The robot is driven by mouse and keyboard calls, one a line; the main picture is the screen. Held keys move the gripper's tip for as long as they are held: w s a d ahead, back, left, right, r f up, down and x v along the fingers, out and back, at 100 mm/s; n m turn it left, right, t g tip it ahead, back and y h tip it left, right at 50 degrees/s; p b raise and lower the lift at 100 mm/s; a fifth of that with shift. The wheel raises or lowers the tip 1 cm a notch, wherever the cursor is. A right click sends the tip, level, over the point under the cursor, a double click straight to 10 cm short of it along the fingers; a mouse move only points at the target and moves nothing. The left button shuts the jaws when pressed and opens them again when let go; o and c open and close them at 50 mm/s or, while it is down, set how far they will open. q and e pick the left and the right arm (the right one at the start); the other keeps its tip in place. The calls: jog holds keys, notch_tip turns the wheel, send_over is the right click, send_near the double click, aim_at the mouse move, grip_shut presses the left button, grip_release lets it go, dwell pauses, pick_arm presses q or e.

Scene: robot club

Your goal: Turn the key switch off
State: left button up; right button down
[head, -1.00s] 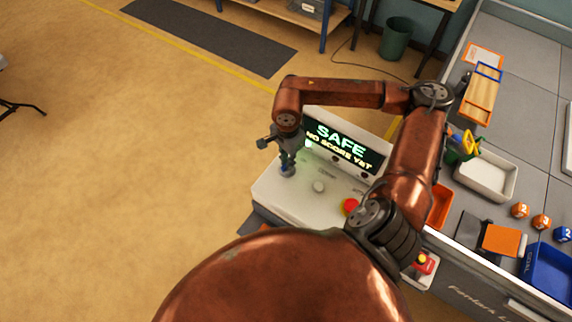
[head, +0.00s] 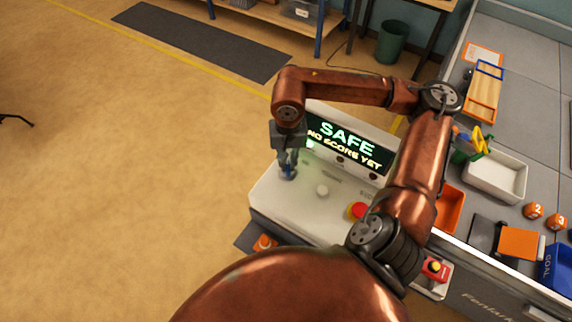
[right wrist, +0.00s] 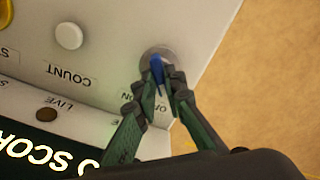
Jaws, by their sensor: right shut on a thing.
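The key switch is at the left end of the white console (head: 264,200), a round metal plate (right wrist: 147,55) with a blue key (right wrist: 157,68) in it. My right gripper (right wrist: 163,82) is shut on the blue key, with a fingertip on each side of it. In the head view my right gripper (head: 287,170) points down onto the switch, and the blue key just shows there. Labels lie beside the switch in the wrist view, partly covered by the fingers. The console display (head: 345,147) reads "SAFE" and "NO SCORE YET". My left gripper is not in view.
A white button (right wrist: 69,36) marked "COUNT" and a red button (head: 358,210) sit along the console. A grey table with a white tray (head: 512,196), orange balls (head: 534,211) and a blue bin (head: 551,277) stands to the right. Floor to the left is clear.

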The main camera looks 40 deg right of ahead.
aim_at(288, 166)
jog(key=shift+n+b, duration=0.3)
jog(key=shift+n, duration=0.3)
jog(key=c, duration=2)
grip_release()
jog(key=shift+r, duration=0.1)
notch_tip(288, 166, up, 12)
jog(key=shift+f, duration=0.1)
